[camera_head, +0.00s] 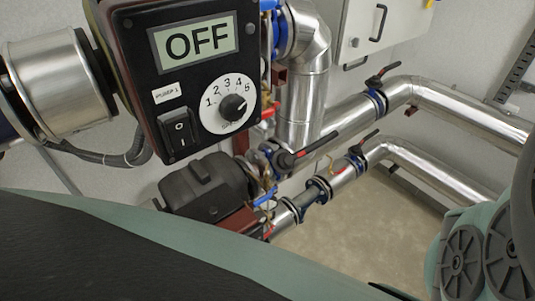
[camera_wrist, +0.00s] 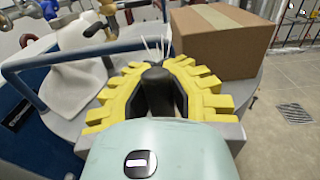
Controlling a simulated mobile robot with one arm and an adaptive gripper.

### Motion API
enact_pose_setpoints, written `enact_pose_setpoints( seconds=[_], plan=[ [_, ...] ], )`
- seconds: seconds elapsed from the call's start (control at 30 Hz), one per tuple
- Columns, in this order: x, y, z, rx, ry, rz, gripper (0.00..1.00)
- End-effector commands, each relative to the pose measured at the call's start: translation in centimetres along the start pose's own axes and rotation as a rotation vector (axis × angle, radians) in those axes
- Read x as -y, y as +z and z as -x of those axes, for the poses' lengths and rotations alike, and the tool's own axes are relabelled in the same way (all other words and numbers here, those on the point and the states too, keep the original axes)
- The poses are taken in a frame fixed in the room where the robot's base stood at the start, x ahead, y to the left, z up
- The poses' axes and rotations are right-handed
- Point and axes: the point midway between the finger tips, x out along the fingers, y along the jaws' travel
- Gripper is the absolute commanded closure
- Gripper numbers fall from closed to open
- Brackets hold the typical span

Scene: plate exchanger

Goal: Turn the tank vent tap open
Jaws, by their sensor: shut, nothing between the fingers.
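My gripper (camera_wrist: 154,72) shows in the wrist view, with yellow toothed fingers curving inward around a dark middle part. It is shut and empty. Beyond it, at the upper left, are a blue tap handle (camera_wrist: 47,9) and brass fittings (camera_wrist: 106,9), apart from the gripper. I cannot tell which tap is the tank vent tap. In the head view, valves with dark levers sit on the silver pipes: an upper one (camera_head: 383,74), a middle one (camera_head: 303,152) and a lower one (camera_head: 365,142). My gripper is not visible in the head view.
A cardboard box (camera_wrist: 213,41) stands just beyond the gripper on the right. The head view shows a pump control box (camera_head: 190,70) reading OFF and a dark motor (camera_head: 205,188).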

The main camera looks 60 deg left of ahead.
Motion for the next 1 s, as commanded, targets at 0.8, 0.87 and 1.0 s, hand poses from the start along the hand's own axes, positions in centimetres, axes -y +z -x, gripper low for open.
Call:
enact_pose_setpoints(
  seconds=[0.8, 0.87, 1.0],
  plan=[
    [-0.18, -0.14, 0.16, -0.005, 0.005, -0.002, 0.64],
    [-0.15, -0.13, 0.14, -0.004, 0.004, -0.002, 0.64],
    [-0.19, -0.12, 0.37, -0.003, 0.005, 0.000, 0.64]
  ],
)
